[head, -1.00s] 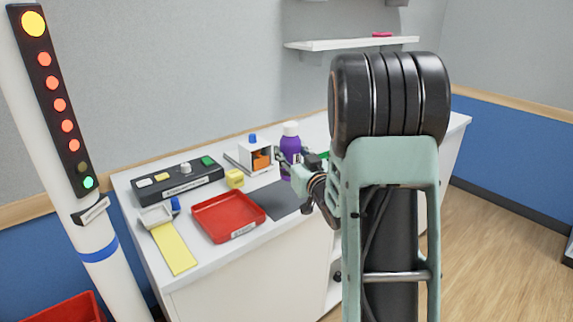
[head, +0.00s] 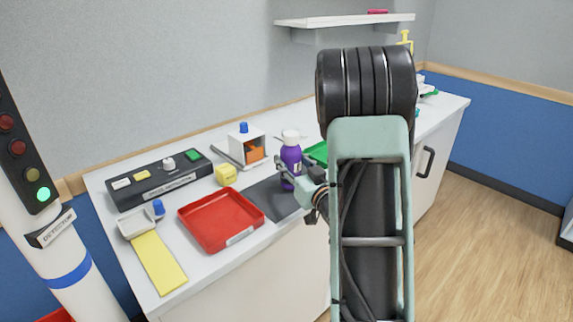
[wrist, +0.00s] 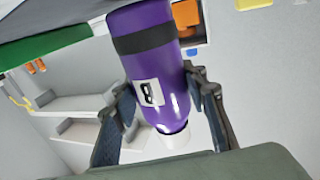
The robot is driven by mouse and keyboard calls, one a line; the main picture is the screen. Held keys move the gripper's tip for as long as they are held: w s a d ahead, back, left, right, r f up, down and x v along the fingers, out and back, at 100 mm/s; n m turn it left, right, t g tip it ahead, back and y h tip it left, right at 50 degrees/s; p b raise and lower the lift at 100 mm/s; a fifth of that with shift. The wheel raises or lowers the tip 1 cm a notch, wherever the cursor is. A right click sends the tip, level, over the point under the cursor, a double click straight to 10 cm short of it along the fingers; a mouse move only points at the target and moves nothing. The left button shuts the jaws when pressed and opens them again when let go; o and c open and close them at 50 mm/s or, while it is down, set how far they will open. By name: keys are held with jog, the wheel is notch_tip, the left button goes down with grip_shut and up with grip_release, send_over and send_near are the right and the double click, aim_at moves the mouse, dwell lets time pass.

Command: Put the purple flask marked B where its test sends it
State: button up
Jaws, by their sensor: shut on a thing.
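The purple flask (head: 291,158) has a white cap and stands upright at the right side of the dark grey mat (head: 265,200) on the counter. I cannot tell whether its base touches the mat. My gripper (head: 288,172) is shut around its body. In the wrist view the flask (wrist: 160,60) appears inverted, with a black band and a white label marked B, between my gripper's fingers (wrist: 168,112). The detector column (head: 45,215) at the left shows a lit green light (head: 43,194); the other lights in view are dark, and its top is out of frame.
A red tray (head: 217,245) lies left of the mat, and a green tray (head: 316,152) is partly hidden behind my arm. A black control box (head: 160,184), yellow block (head: 227,174), white box with orange inside (head: 247,145) and yellow strip (head: 158,262) are also on the counter.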

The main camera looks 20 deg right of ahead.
jog(key=shift+a+f, duration=0.1)
jog(key=shift+f, duration=0.4)
jog(key=shift+r, duration=0.1)
jog(key=o, duration=1.3)
jog(key=shift+o, duration=0.2)
